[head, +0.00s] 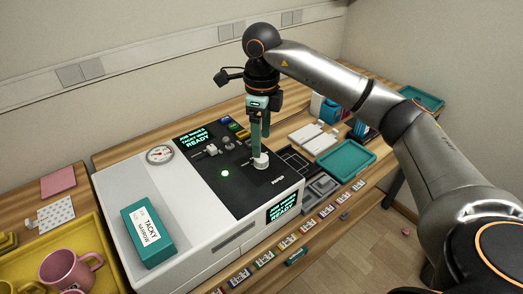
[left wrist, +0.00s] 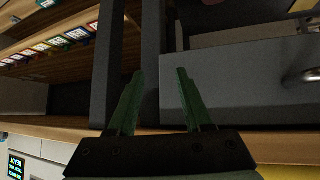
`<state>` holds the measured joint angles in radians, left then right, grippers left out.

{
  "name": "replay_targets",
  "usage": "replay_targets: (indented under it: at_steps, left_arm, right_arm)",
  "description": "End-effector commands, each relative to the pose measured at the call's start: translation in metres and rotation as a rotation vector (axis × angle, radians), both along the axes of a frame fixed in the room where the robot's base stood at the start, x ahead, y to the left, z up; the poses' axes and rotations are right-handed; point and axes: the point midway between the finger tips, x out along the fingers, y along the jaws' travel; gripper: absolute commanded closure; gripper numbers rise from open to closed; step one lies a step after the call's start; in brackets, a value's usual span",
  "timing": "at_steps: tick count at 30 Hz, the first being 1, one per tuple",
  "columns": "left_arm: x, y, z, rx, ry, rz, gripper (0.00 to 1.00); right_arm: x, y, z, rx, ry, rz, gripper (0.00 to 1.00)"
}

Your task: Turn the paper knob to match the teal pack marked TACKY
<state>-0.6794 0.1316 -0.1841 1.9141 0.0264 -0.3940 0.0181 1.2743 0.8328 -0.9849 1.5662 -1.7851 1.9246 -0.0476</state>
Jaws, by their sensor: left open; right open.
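The teal pack (head: 148,232) lies on the white top of the press, at its front left. Its white label reads TACKY, with NARROW below. The pale paper knob (head: 261,161) stands on the black panel of the press (head: 235,203), near its right edge. My right gripper (head: 260,150) points straight down over the knob, its green fingers at the knob's top. The jaws are open; whether the fingertips touch the knob I cannot tell. My left gripper (left wrist: 158,82) is open and empty in the left wrist view, away from the press top.
A round gauge (head: 160,154) and lit READY screens are on the press. A yellow tray (head: 25,262) with pink mugs (head: 68,268) is at left. A teal tray (head: 346,160) is at right. A grey drawer front (left wrist: 240,88) is beyond my left gripper.

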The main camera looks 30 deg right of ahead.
Motion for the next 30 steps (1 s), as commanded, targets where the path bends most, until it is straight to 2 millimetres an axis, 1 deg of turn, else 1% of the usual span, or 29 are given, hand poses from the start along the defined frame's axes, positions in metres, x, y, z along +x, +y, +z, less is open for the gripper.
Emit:
replay_targets:
  at_steps: [1,3,6,9,15,30]
  left_arm:
    - [0.000,0.000,-0.001,0.000,0.000,0.000,0.50]
    - [0.000,0.000,-0.001,0.000,0.000,0.000,0.50]
    - [0.000,0.000,0.001,0.000,0.000,0.000,0.50]
    - [0.000,0.000,0.005,0.000,0.000,0.000,0.50]
    - [0.000,0.000,0.007,0.000,0.000,0.000,0.50]
    - [0.000,0.000,0.007,0.000,0.000,0.000,0.50]
  right_arm:
    - [0.001,0.001,0.014,0.002,-0.006,0.000,0.26]
    - [0.001,0.000,0.030,0.001,-0.006,-0.001,0.26]
    - [0.001,0.000,0.049,0.001,-0.004,-0.001,0.26]
    - [0.000,0.000,0.062,0.000,-0.001,-0.001,0.26]
    - [0.000,0.000,0.071,0.001,0.001,-0.002,0.26]
    - [0.000,0.000,0.070,0.000,0.001,-0.001,0.26]
